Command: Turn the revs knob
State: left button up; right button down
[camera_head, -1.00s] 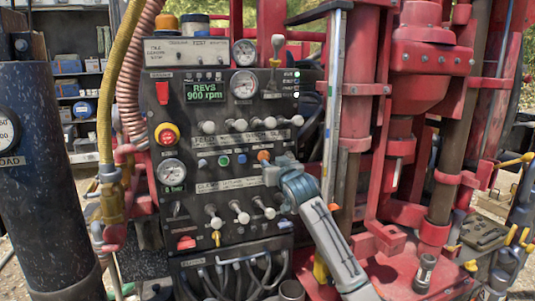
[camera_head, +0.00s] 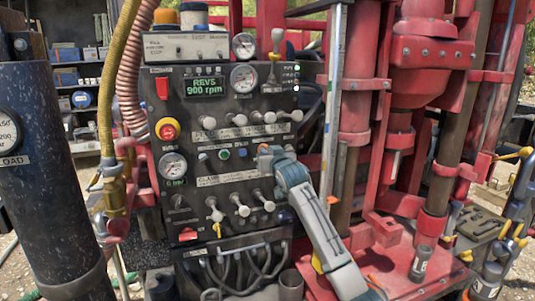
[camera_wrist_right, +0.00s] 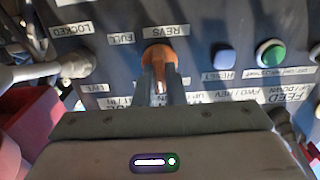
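The revs knob (camera_wrist_right: 159,54) is orange and sits on the black control panel (camera_head: 240,105), beside a REVS label that reads upside down in the right wrist view. In the head view my right gripper (camera_head: 264,154) covers the knob. In the wrist view my right gripper's fingers (camera_wrist_right: 161,74) lie close on either side of the knob's orange grip and appear shut on it. The panel's display (camera_head: 204,88) reads REVS 900 rpm. My left gripper is not in view.
A blue button (camera_wrist_right: 223,56) and a green button (camera_wrist_right: 270,53) are beside the knob. Lever rows stand above and below; one lever (camera_wrist_right: 60,70) is close to the gripper. A red emergency stop (camera_head: 167,129) is on the panel's left side. Red rig columns (camera_head: 357,90) rise on the right.

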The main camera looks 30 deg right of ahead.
jog(key=shift+d+f+m+b, duration=0.1)
jog(key=shift+d+m+b, duration=0.05)
jog(key=shift+m+b, duration=3.85)
jog(key=shift+m+p, duration=0.3)
jog(key=shift+m, duration=0.1)
jog(key=c, duration=1.5)
grip_release()
